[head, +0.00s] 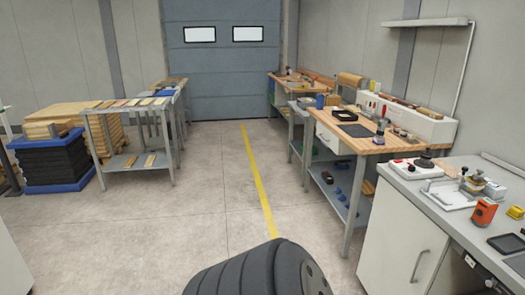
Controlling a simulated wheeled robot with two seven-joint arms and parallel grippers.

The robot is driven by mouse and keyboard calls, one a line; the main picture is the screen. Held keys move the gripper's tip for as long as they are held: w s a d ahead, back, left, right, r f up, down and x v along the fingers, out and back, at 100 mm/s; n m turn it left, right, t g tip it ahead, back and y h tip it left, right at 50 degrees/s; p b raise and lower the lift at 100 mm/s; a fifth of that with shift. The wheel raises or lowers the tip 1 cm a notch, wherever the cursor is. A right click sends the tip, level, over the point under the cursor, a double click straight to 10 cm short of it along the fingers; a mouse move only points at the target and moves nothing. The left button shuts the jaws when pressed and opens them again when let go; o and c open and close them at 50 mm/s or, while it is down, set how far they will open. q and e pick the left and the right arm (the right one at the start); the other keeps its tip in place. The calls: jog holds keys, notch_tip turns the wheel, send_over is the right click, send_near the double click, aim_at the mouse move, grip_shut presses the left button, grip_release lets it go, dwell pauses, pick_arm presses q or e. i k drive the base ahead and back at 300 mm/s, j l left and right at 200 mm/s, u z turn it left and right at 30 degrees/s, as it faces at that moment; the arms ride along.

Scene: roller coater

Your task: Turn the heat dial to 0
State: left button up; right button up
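I cannot make out a heat dial or its marks for certain in the head view. A long white machine (425,123) with small coloured parts stands at the back of the wooden-topped bench on the right. A small white device with a dark top (423,163) sits on the nearer grey counter. A dark front panel (462,254) with a small light-coloured part is set below that counter at the lower right, partly cut off by the frame. Neither of my grippers is in view.
The wooden-topped bench (352,143) and grey counter (408,179) line the right side. An orange device (483,211) stands on the counter. A metal table (128,112) and black crates with blue trim (50,160) stand left. The floor around the yellow line (258,180) is clear.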

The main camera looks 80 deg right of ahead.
aim_at(411, 168)
jog(key=z, duration=3.9)
